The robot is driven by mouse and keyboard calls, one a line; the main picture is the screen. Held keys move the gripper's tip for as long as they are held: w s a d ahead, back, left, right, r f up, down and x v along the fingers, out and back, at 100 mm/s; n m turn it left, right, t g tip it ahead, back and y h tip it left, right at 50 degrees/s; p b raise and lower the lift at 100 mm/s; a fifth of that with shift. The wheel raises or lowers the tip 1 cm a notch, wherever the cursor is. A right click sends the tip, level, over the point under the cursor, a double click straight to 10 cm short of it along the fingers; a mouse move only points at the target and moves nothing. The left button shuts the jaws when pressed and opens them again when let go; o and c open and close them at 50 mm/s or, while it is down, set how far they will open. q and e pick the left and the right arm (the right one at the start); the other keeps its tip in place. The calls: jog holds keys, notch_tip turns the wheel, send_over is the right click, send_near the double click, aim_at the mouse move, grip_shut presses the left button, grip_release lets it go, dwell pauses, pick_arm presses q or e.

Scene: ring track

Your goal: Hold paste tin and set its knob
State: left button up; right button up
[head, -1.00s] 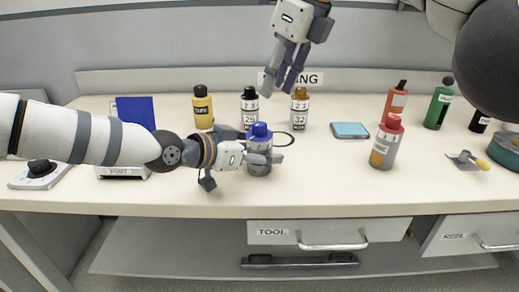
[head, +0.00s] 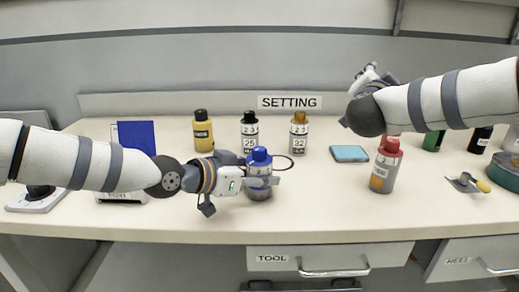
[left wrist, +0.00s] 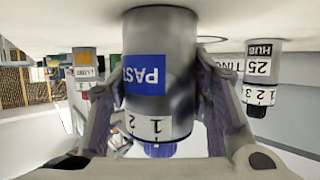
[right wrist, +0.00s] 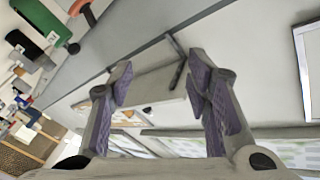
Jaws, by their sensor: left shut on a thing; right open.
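The paste tin (head: 260,194) is a grey tin with a blue knob on top, standing upright on the worktop. In the left wrist view the tin (left wrist: 175,45) shows a blue label reading "PAS" and a white number band with 1 and 2. My left gripper (head: 262,181) is shut on the tin's body from the left. The knob (head: 261,155) is free, with nothing touching it. My right gripper (right wrist: 160,82) is open and empty. In the head view it is raised at the right, mostly hidden behind its own arm.
A "SETTING" sign (head: 290,102) stands behind the tin. Tins with black (head: 249,132) and brown (head: 299,133) knobs, and a yellow bottle (head: 203,132), stand behind. A red-topped tin (head: 385,167) and blue pad (head: 349,153) are to the right. Front worktop is clear.

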jog(key=s+a+f+n+t+y, duration=0.35)
jog(key=a+n+y, duration=0.4)
jog(key=n, duration=0.25)
jog(key=n+g+y, duration=0.6)
jog(key=n+y, duration=0.5)
jog(key=y, duration=0.2)
send_near(264, 152)
jog(key=x, duration=1.1)
jog(key=shift+w+a, duration=0.15)
jog(key=shift+w, duration=0.05)
grip_shut()
